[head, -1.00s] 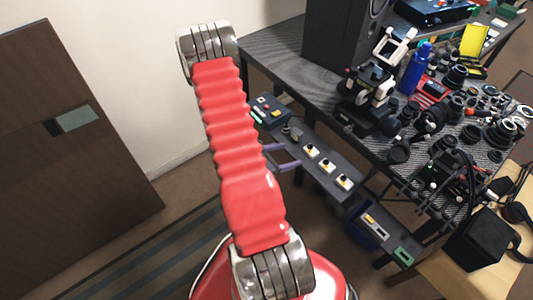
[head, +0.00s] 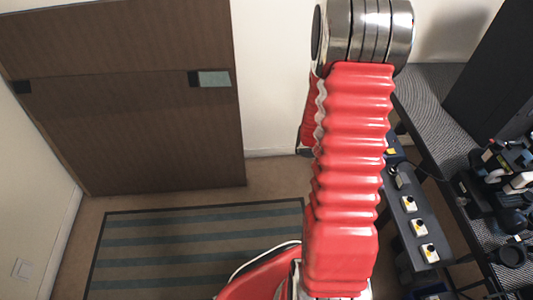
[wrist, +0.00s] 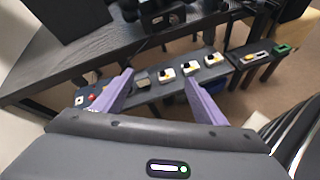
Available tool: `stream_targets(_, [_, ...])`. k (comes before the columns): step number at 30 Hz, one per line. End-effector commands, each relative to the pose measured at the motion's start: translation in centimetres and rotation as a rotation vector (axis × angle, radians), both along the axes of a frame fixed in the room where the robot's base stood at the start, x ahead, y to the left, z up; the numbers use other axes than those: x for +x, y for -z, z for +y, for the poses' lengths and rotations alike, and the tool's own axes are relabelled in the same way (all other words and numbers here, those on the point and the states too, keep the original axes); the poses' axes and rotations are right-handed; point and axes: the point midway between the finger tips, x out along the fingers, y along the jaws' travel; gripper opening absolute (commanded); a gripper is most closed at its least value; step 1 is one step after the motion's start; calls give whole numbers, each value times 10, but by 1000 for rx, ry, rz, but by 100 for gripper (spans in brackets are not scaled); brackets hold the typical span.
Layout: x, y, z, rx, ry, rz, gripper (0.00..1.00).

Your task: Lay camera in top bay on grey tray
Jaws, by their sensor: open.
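My gripper (wrist: 157,84) shows in the wrist view with two purple fingers spread apart and nothing between them. It points toward a long dark grey strip (wrist: 225,69) beside the dark table. This strip also shows right of my arm in the head view (head: 425,213). I cannot tell whether it is the grey tray. A small dark grey item (wrist: 143,82) sits on it, seen between the fingers. I cannot tell whether this is the camera. In the head view the gripper is hidden behind my red arm.
Several white blocks with dark knobs (head: 419,227) line the strip. The dark table (head: 435,105) stands at right with a black speaker (head: 495,70) and dark equipment. A brown door (head: 120,100) and a striped mat (head: 190,245) lie left, with open floor.

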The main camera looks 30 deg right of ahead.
Motion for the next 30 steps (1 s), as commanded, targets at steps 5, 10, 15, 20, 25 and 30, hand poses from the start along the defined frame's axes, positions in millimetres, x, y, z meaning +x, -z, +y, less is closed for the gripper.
stream_targets(5, [13,-34,28,0,65,-132,66])
stream_targets(10, [23,-59,57,19,124,-256,66])
stream_targets(15, [33,-81,90,56,176,-386,66])
stream_targets(20, [41,-99,122,104,220,-511,66])
stream_targets(25, [50,-117,159,174,261,-642,66])
stream_targets(30, [58,-135,197,259,294,-771,66])
